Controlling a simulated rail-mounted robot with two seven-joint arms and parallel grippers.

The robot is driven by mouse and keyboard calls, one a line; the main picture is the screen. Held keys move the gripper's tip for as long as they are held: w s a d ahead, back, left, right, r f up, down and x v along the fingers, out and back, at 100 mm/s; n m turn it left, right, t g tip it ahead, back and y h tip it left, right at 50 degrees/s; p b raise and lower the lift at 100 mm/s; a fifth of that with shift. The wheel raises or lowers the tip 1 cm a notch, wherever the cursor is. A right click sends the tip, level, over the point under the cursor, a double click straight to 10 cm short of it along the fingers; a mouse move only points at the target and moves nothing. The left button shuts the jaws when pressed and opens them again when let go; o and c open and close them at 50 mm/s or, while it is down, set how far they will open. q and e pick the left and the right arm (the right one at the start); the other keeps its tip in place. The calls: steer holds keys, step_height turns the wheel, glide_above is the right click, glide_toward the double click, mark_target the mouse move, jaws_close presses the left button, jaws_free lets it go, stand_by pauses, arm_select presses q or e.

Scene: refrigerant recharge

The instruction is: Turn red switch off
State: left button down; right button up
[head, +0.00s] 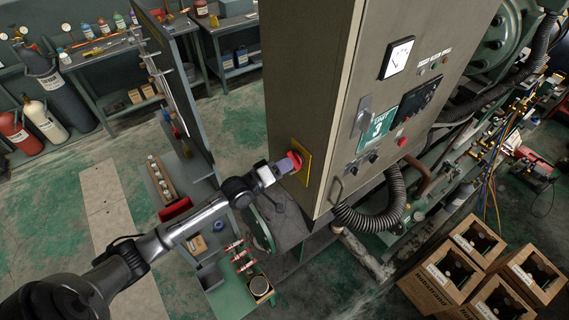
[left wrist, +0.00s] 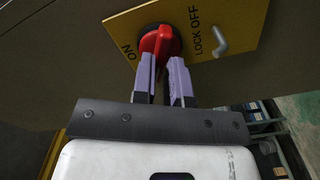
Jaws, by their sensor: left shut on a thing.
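The red switch (head: 294,160) sits on a yellow plate (head: 301,153) on the side of a tall grey cabinet (head: 310,85). In the left wrist view the red switch (left wrist: 160,41) is a rotary knob on the yellow plate (left wrist: 235,22), with "ON" at its left and "LOCK OFF" at its right. My left gripper (head: 284,167) reaches the knob from the left. In the left wrist view its two pale purple fingers (left wrist: 163,68) are shut on the knob's handle, which hides between the fingertips. My right gripper is not in view.
A metal hook (left wrist: 222,42) sticks out beside the "LOCK OFF" label. A black corrugated hose (head: 370,220) curves below the cabinet. Open cardboard boxes (head: 480,245) stand at the lower right. Gas cylinders (head: 45,118) stand at the left.

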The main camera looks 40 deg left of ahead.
arm_select(q)
steer(key=shift+r+n, duration=0.1)
steer(key=shift+n, duration=0.6)
steer(key=n, duration=0.2)
steer(key=shift+n, duration=0.4)
steer(key=c, duration=1.6)
jaws_free()
steer(key=shift+n, duration=0.4)
steer(key=o, duration=0.4)
steer(key=shift+p+v, duration=1.15)
steer(key=shift+v, duration=3.3)
